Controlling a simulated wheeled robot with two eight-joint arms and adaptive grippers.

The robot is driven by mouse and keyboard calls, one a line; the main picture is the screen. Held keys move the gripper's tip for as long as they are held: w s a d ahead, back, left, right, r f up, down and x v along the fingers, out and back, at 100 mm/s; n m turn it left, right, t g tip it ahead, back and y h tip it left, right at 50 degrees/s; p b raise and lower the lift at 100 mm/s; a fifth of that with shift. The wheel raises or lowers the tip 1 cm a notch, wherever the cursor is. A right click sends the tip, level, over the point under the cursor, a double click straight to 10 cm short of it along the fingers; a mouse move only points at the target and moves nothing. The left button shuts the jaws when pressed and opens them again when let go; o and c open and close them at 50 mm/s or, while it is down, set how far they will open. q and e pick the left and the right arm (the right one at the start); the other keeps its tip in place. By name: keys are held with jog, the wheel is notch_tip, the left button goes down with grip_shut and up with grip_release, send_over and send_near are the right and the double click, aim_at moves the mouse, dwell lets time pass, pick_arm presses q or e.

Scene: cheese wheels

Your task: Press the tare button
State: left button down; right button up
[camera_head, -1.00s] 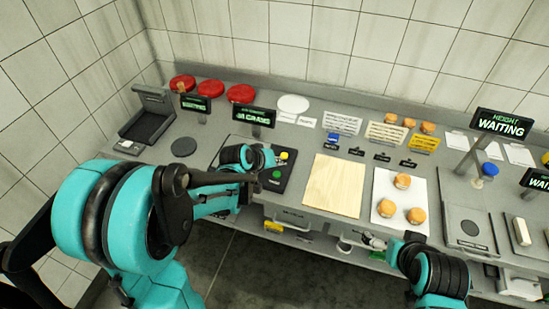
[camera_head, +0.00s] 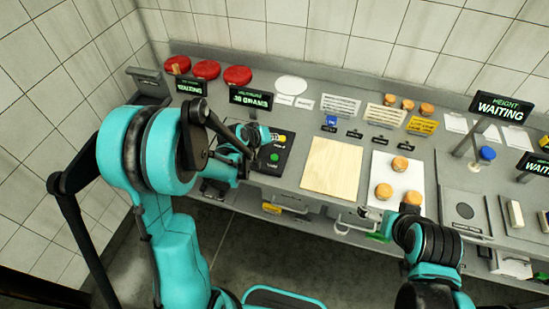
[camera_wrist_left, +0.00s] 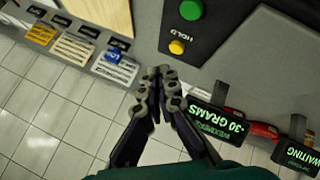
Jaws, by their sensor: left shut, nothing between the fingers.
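The dark button panel (camera_head: 263,160) sits at the counter's front edge, with a green button (camera_head: 274,157) and a yellow button (camera_head: 281,138). The left wrist view shows the green button (camera_wrist_left: 190,10) and the yellow button (camera_wrist_left: 177,47), with HOLD printed between them. The green button's own label is too small to read. My left gripper (camera_head: 262,135) is beside the yellow button. In the left wrist view its fingertips (camera_wrist_left: 160,73) are shut and empty, apart from both buttons in the picture. My right gripper (camera_head: 366,213) is by the counter's front edge; its fingers are too small to judge.
Red cheese wheels (camera_head: 206,70) lie at the back left. A wooden board (camera_head: 332,166) and a white sheet (camera_head: 407,169) with small round cheeses lie to the right.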

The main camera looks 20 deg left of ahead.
aim_at(273, 158)
pick_arm(q)
notch_tip(273, 158, down, 7)
jog(key=b, duration=0.5)
jog(key=shift+f, duration=0.1)
jog(key=shift+f+b, duration=0.25)
jog(key=shift+b, duration=0.15)
dwell(0.8)
jog(key=shift+f+b, duration=0.4)
jog(key=shift+b, duration=0.15)
jog(key=shift+f+b, duration=0.4)
dwell(0.3)
jog(key=shift+r, duration=0.1)
jog(key=shift+r+p, duration=0.55)
jog(key=shift+r, duration=0.2)
